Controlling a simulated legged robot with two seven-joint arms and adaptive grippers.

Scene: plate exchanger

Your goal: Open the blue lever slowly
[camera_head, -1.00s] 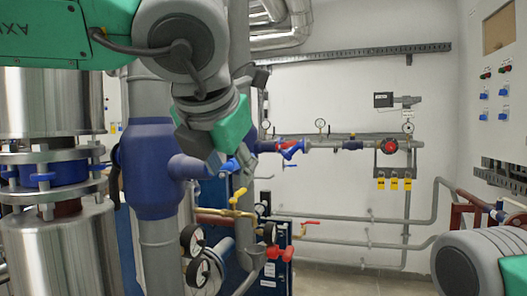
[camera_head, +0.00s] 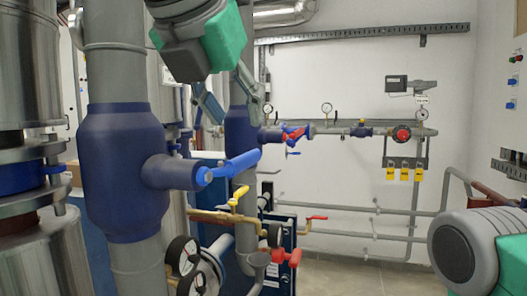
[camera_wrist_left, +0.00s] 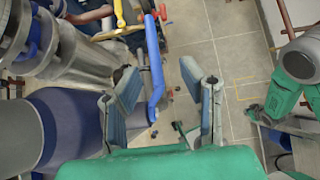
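The blue lever (camera_head: 236,164) sticks out to the right and slightly up from the stub of a dark blue valve body (camera_head: 122,170) on a thick grey pipe. My left gripper (camera_head: 232,110) is above the lever in the head view, fingers spread and empty, with a gap to the lever in the picture. In the left wrist view, my left gripper (camera_wrist_left: 158,72) is open, and the lever (camera_wrist_left: 154,62) runs through the gap between its fingers. I cannot tell whether a finger touches it. My right arm shows at the lower right, but its gripper is out of view.
A yellow-handled valve (camera_head: 239,195) and pressure gauges (camera_head: 183,256) sit below the lever. A second blue valve body (camera_head: 241,135) stands behind it. A red-handled valve (camera_head: 293,135) is further right. The tiled floor is open to the right.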

